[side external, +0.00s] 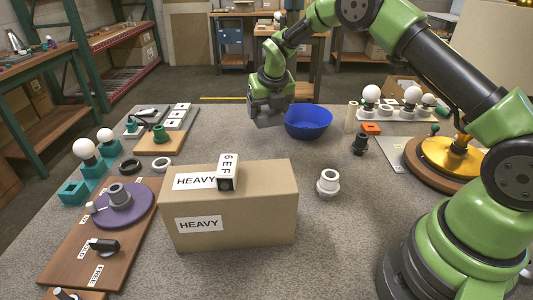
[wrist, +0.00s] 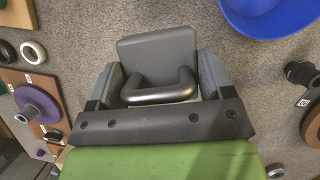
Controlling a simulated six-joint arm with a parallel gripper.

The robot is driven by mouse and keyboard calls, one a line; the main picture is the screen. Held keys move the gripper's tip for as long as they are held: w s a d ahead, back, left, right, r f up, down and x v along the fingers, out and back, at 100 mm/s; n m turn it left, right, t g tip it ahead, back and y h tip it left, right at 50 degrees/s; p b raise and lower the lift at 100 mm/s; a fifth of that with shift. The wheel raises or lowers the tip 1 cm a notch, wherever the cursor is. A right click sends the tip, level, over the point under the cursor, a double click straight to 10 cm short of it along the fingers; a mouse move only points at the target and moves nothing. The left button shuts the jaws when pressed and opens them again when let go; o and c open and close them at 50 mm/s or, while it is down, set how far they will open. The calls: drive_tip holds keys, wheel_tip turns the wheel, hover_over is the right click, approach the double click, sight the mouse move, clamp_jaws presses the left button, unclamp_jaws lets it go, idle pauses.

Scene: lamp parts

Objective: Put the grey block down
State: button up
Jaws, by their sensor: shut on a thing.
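A grey block (wrist: 158,52) with a curved metal handle is held between the fingers of my gripper (wrist: 160,88) in the wrist view. The gripper is shut on it. In the side view my gripper (side external: 266,100) is over the back middle of the table, just left of the blue bowl. The grey block (side external: 266,121) hangs at its lower end there. I cannot tell for sure whether its underside touches the table.
The blue bowl (side external: 308,122) stands close to the right of the block. A cardboard box (side external: 240,225) marked HEAVY, with a white lettered block (side external: 228,171) on top, stands in front. A white ring-shaped part (side external: 327,183) is at right. Bare table lies between box and bowl.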

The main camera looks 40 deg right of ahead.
drive_tip(key=shift+w+f+n, duration=0.2)
drive_tip(key=shift+f+n, duration=0.1)
drive_tip(key=shift+f, duration=4.7)
drive_tip(key=shift+f, duration=0.1)
drive_tip(key=o, duration=1.8)
drive_tip(key=shift+f, duration=0.1)
drive_tip(key=shift+c, duration=0.2)
